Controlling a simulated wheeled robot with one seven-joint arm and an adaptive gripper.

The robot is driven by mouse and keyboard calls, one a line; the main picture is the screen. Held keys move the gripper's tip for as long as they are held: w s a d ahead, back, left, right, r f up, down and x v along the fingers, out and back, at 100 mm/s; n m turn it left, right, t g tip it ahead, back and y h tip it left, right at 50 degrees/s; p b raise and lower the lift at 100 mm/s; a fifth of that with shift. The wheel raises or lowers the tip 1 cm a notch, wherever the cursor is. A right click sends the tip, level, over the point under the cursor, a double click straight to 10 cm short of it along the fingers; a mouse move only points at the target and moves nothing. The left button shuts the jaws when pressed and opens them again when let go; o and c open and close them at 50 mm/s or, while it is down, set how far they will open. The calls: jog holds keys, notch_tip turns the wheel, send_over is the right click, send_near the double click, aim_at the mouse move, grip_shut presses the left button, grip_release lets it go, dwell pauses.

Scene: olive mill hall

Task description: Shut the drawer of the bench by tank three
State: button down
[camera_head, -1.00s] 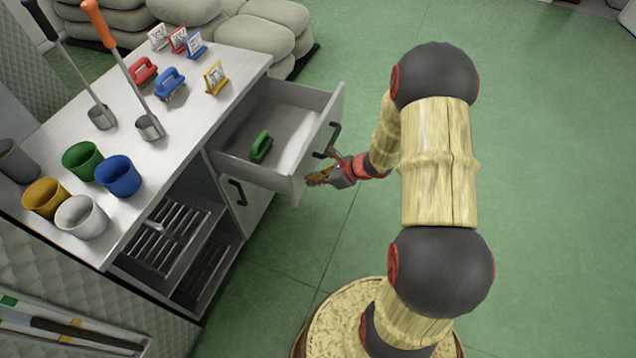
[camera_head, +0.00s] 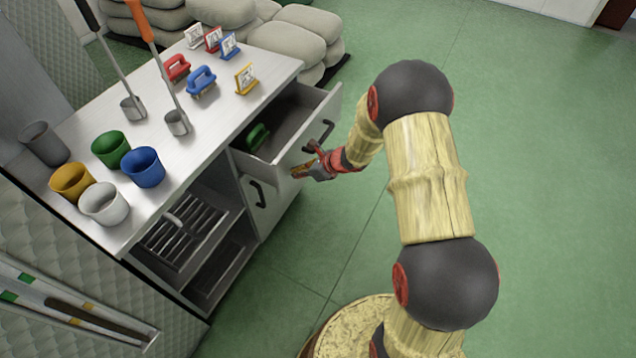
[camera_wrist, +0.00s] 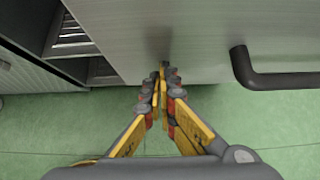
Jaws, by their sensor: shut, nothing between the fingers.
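The bench (camera_head: 130,215) has a pale top, and its upper drawer (camera_head: 290,155) stands partly open. A green-handled brush (camera_head: 257,136) lies inside the drawer. The drawer front carries a dark bar handle (camera_head: 320,136), which also shows at the right in the wrist view (camera_wrist: 262,78). My gripper (camera_head: 298,170) is shut and empty at the drawer front, below and left of the handle. In the wrist view its fingertips (camera_wrist: 163,72) meet at the lower part of the drawer front; whether they touch it I cannot tell for sure.
Several cups, including a blue one (camera_head: 143,167), stand on the bench, with two ladles, brushes and small framed cards. A cupboard door (camera_head: 268,197) is below the drawer. Grey sacks (camera_head: 285,40) lie behind. Green floor (camera_head: 540,170) is clear at right.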

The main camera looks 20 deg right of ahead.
jog(key=w+a, duration=0.4)
jog(key=w, duration=0.1)
jog(key=w+a+p, duration=0.1)
jog(key=w+a, duration=0.3)
jog(key=w, duration=0.1)
jog(key=w+a, duration=0.3)
jog(key=w, duration=0.2)
jog(key=shift+a+r, duration=0.1)
jog(key=shift+a, duration=0.3)
